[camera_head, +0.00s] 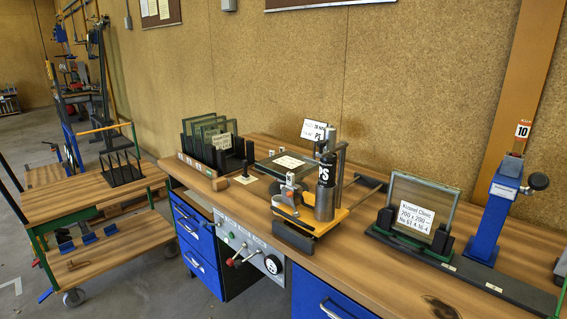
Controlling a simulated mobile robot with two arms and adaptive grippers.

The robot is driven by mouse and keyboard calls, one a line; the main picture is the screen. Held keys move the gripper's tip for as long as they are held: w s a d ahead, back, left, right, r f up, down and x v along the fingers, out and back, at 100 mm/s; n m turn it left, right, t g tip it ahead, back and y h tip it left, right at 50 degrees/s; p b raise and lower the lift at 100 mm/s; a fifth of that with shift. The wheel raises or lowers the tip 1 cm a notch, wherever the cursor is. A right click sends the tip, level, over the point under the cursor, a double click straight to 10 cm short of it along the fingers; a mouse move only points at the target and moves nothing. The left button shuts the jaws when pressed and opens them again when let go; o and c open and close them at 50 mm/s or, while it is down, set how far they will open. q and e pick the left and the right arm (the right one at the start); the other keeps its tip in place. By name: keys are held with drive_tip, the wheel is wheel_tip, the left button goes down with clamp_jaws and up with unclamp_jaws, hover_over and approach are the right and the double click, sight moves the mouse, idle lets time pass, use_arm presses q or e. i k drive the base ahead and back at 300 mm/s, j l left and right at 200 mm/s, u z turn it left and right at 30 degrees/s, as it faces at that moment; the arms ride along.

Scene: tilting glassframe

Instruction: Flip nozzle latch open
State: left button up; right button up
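A machine with a yellow base (318,220) stands on the workbench near the middle of the view. Neither of my grippers is in view.
The wooden workbench (400,275) has blue drawers (197,242) below. A framed glass pane with a label (415,218) and a blue post (493,220) stand at right. A glass rack (212,143) stands at left. A wooden cart (75,195) stands farther left.

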sight(289, 194)
drive_tip(key=i+j+z, duration=0.1)
drive_tip(key=i+j, duration=0.15)
drive_tip(key=j, duration=0.15)
drive_tip(key=i+j, duration=0.3)
drive_tip(key=i+j+z, duration=0.15)
drive_tip(key=j, duration=0.3)
drive_tip(key=i+j+z, duration=0.1)
drive_tip(key=i+j, duration=0.2)
drive_tip(key=j, duration=0.15)
